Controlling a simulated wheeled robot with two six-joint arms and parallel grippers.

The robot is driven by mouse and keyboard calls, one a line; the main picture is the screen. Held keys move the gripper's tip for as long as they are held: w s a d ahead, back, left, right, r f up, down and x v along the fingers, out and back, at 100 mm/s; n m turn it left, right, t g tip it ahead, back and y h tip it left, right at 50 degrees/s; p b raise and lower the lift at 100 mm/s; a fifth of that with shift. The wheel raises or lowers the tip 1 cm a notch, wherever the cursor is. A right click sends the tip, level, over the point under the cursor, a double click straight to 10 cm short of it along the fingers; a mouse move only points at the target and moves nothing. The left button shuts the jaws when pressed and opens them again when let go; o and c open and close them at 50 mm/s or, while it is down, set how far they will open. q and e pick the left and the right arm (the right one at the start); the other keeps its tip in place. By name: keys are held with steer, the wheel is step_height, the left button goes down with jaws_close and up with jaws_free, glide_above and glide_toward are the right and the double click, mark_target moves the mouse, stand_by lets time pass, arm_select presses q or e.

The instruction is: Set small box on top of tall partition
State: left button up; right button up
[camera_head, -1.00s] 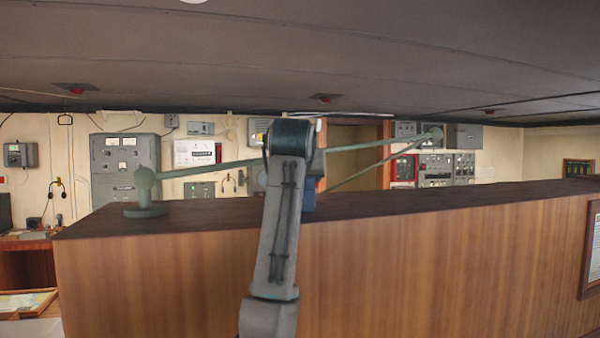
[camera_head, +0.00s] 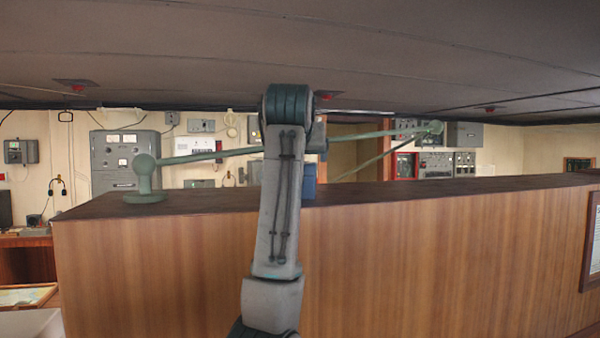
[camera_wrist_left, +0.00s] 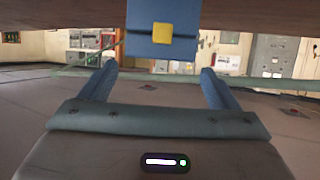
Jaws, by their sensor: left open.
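The small box (camera_head: 309,180) is blue and stands on the dark top of the tall partition (camera_head: 420,235), partly hidden behind my arm in the head view. In the left wrist view, which is upside down, the box (camera_wrist_left: 148,38) shows a yellow square on its face and touches the partition top (camera_wrist_left: 60,16). My left gripper (camera_wrist_left: 160,72) is open and empty, with its two blue fingers apart from the box and on the ceiling side of it. In the head view the gripper is hidden behind the arm. My right gripper is not in view.
The low ceiling (camera_head: 400,60) is close above my arm. Grey panels (camera_head: 122,155) line the back wall. The partition top to the right is clear.

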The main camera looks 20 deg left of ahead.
arm_select(q)
steer(key=b+v, duration=0.3)
steer(key=v, duration=0.4)
steer(key=shift+s+r, duration=0.15)
steer(key=shift+s, duration=0.1)
steer(key=shift+d, duration=0.1)
steer(key=shift+c, duration=0.4)
stand_by(0.6)
